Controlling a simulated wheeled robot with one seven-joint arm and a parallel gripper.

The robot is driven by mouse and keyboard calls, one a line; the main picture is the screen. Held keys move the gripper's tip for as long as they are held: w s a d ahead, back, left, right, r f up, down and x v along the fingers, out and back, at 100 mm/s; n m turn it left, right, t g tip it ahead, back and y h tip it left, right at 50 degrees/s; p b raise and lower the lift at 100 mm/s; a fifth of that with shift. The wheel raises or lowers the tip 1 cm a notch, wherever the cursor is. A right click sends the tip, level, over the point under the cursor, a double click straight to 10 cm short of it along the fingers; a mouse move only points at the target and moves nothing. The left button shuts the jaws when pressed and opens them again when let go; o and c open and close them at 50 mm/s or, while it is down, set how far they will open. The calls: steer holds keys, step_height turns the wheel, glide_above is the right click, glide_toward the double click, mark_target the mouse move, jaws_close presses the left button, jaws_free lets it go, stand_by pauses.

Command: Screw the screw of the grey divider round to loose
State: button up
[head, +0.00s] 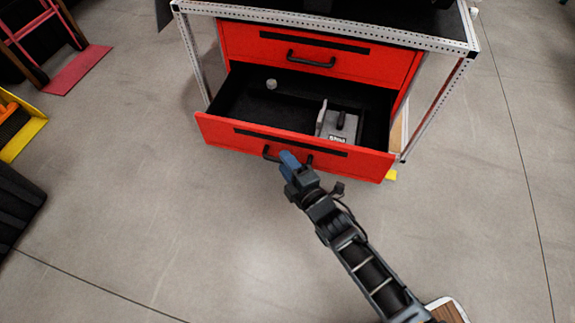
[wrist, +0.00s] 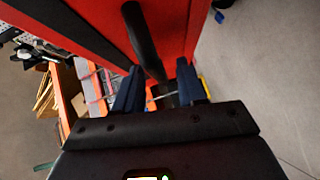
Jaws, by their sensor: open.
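The grey divider (head: 321,118) appears to be the light grey upright piece in the right part of the open lower drawer (head: 222,131). A dark upright part (head: 341,120) and a small label show on or beside it. I cannot make out the screw or its state. My gripper (head: 289,160) is outside the drawer, at the black handle (head: 270,154) on its red front. In the wrist view my gripper (wrist: 159,90) is open, with blue fingers apart and the black handle (wrist: 145,40) lying ahead between them. I cannot tell if they touch.
A small round grey object (head: 271,84) lies in the drawer's back left. The upper drawer (head: 318,55) is shut, under the cart's perforated frame (head: 335,28). Yellow and red equipment stands at far left. The floor (head: 150,200) around the cart is mostly clear.

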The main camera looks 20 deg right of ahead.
jaws_close()
stand_by(0.4)
